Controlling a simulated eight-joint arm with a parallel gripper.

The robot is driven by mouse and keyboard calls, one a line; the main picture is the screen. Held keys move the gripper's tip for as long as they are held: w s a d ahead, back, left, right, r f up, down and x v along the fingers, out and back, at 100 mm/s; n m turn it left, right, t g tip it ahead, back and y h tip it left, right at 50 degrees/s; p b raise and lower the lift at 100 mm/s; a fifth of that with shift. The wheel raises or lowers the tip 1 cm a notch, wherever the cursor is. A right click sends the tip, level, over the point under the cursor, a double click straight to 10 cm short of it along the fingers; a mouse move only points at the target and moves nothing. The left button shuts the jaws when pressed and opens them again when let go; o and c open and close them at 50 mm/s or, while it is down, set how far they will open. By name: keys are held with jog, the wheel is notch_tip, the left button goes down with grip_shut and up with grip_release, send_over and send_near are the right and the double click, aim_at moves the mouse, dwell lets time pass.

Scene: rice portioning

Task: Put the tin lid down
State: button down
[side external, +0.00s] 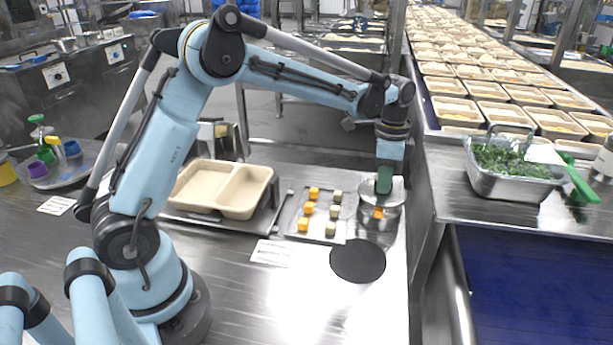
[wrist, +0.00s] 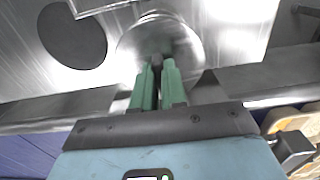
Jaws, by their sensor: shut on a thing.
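The tin lid (wrist: 190,45) is a round, shiny metal disc with a dark knob at its middle. My gripper (wrist: 161,66) has green fingers and is shut on this knob. In the side external view my gripper (side external: 384,188) points down at the right end of the steel table. The lid (side external: 397,190) is there just under the fingers, over a round metal tin (side external: 391,224). I cannot tell if the lid touches the tin's rim. Something orange (side external: 378,213) shows at the tin, below the lid.
A tray (side external: 293,228) with several orange and pale green cubes lies left of the tin. A black round mat (side external: 358,262) in front is bare. A beige two-part food tray (side external: 240,213) stands further left. A steel pan of greens (side external: 482,183) is on the right.

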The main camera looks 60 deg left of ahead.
notch_tip(320, 180, up, 6)
jog(key=shift+f, duration=0.15)
jog(key=shift+s+d+r, duration=0.1)
jog(key=shift+d+r, duration=0.05)
jog(key=shift+r, duration=0.2)
jog(key=s+d, duration=1.6)
jog(key=s, duration=0.4)
jog(key=w+a+f, duration=0.2)
jog(key=a, duration=0.1)
jog(key=w+a+f, duration=0.5)
jog(key=a, duration=0.1)
jog(key=shift+w+f, duration=0.15)
jog(key=shift+w, duration=0.2)
jog(key=shift+f, duration=2.05)
jog(key=shift+f, duration=0.15)
